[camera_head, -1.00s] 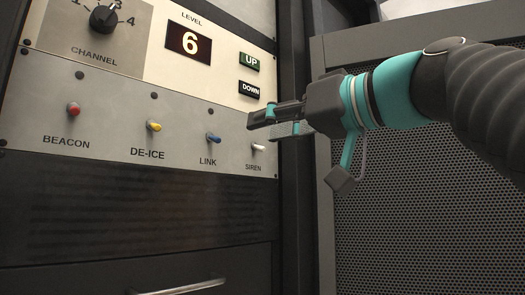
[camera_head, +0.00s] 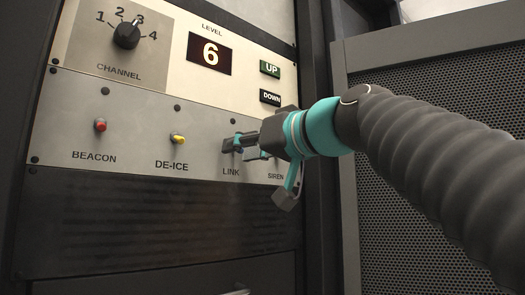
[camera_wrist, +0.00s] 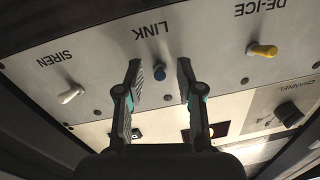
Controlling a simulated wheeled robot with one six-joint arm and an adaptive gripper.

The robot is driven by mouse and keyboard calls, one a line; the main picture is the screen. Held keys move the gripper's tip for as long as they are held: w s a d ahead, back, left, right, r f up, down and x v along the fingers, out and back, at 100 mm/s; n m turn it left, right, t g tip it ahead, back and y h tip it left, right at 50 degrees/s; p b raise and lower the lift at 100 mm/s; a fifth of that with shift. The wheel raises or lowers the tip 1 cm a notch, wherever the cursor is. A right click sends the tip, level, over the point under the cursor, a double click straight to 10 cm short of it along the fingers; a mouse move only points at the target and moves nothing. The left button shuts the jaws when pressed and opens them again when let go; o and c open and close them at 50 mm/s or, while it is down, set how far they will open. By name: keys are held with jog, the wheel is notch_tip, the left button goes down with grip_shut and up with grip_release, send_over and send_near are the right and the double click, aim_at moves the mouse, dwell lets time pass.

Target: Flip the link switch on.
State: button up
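The link switch is a small lever with a blue tip (camera_wrist: 160,73), beside the LINK label on the grey panel (camera_head: 110,118). In the wrist view, which shows the panel upside down, it stands between my two fingers, with a gap on both sides. My gripper (camera_head: 238,143) is open in front of the panel at the link switch and holds nothing. In the head view its fingers mostly hide that switch. I cannot tell whether the lever is up or down.
Neighbouring switches are yellow de-ice (camera_head: 178,139), red beacon (camera_head: 100,125) and white siren (camera_wrist: 71,94); the siren is close to my gripper. Above are the channel knob (camera_head: 126,36), a level display reading 6 (camera_head: 210,54), and UP (camera_head: 270,69) and DOWN (camera_head: 270,97) buttons.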

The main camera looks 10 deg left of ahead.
grip_shut()
jog(key=shift+r+p, duration=0.15)
jog(key=shift+p, duration=0.15)
jog(key=g+h+p, duration=0.1)
jog(key=p, duration=0.3)
jog(key=r+g+h+p, duration=0.1)
jog(key=h+p, duration=0.1)
jog(key=p, duration=0.2)
jog(key=r+g+h+p, duration=0.1)
jog(key=g+h+p, duration=0.1)
jog(key=p, duration=0.2)
jog(key=shift+p, duration=0.3)
jog(key=shift+w+a+r+g+h, duration=0.15)
jog(key=shift+r+g+h, duration=0.1)
jog(key=shift+g+h, duration=0.7)
dwell(0.5)
